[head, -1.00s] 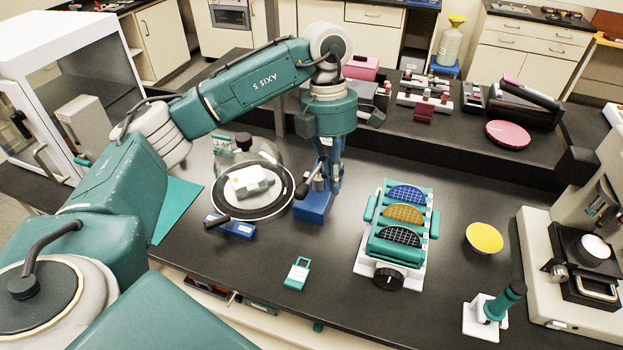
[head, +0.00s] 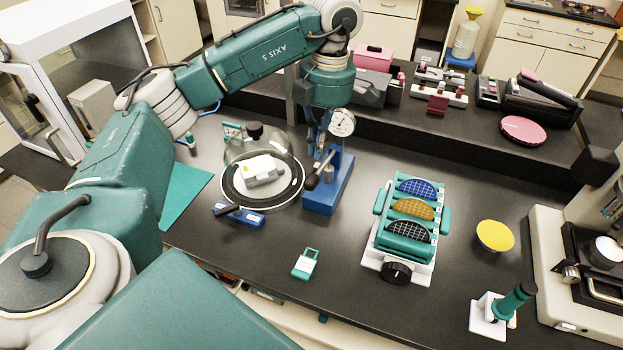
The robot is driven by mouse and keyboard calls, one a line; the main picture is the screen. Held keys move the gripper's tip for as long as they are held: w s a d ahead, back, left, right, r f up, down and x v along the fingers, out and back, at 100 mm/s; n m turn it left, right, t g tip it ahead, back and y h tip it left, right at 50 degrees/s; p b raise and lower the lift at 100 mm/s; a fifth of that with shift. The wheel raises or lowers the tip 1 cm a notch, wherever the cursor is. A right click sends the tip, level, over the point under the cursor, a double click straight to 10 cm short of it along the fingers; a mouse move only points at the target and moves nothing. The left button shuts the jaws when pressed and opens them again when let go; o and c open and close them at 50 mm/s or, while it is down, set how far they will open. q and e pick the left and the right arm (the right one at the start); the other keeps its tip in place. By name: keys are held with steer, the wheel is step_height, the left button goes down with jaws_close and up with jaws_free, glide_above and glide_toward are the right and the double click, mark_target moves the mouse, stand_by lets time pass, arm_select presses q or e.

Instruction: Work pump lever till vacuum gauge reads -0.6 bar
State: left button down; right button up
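The blue hand pump (head: 328,192) stands on the dark bench. Its lever (head: 318,176), with a dark grip, slants down toward the front left. The round white vacuum gauge (head: 342,122) shows above the pump; its reading is too small to make out. My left gripper (head: 316,140) hangs down from the wrist, just behind and above the lever, left of the gauge. Its fingers are small and partly hidden, so I cannot tell whether they are open or touch the pump. My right gripper is not in view.
A glass bell jar (head: 285,160) over a pale block stands left of the pump. A blue valve (head: 246,219) with a black handle lies in front of it. A wafer rack (head: 405,245) stands to the right. A teal tag (head: 305,263) lies at the front edge.

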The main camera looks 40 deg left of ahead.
mark_target(313, 178)
arm_select(q)
steer(key=f+b, duration=0.2)
steer(key=f, duration=0.1)
steer(key=f+b, duration=0.1)
steer(key=f, duration=0.2)
steer(key=shift+s+a+b, duration=0.2)
steer(key=shift+b, duration=0.2)
